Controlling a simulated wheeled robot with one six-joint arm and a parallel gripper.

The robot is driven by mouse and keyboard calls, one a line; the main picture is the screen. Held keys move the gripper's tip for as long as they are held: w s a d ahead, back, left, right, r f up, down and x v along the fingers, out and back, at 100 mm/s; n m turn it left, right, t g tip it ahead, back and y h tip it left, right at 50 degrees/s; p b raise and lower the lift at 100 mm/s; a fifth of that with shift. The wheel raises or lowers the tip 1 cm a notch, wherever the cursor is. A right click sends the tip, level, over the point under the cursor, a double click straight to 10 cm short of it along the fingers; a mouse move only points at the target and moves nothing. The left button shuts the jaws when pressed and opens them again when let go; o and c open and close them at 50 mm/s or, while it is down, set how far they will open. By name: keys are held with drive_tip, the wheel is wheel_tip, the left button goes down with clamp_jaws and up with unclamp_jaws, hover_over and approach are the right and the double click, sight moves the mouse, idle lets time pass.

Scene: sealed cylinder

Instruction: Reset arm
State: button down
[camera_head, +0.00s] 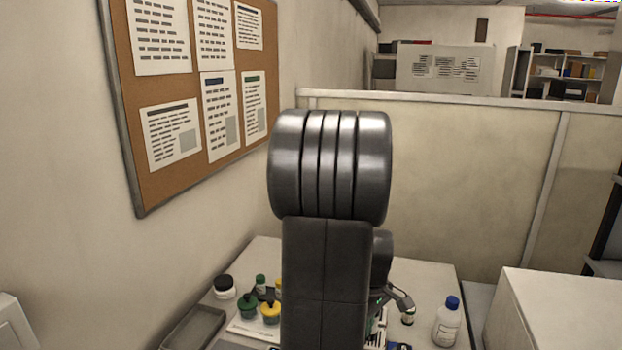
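My arm stands upright in the middle of the head view, with a ribbed metal joint at its top, and hides much of the table behind it. Part of my gripper (397,298) shows low down, just right of the arm link, over the table. Its fingers are mostly hidden, so I cannot tell whether they are open or shut, or whether they hold anything. I cannot make out a sealed cylinder for certain.
The table (440,281) holds a white bottle with a blue cap (447,322), a black-lidded jar (224,287), a green-lidded pot (248,306), a yellow-lidded pot (270,312) and a grey tray (196,327). A wall with a corkboard (188,94) is left; a partition (460,180) stands behind.

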idle(0.3)
wheel_tip(320, 180, down, 7)
drive_tip(key=b, duration=0.5)
drive_tip(key=shift+f+b, duration=0.1)
drive_tip(key=shift+b, duration=0.3)
drive_tip(key=shift+r, duration=0.2)
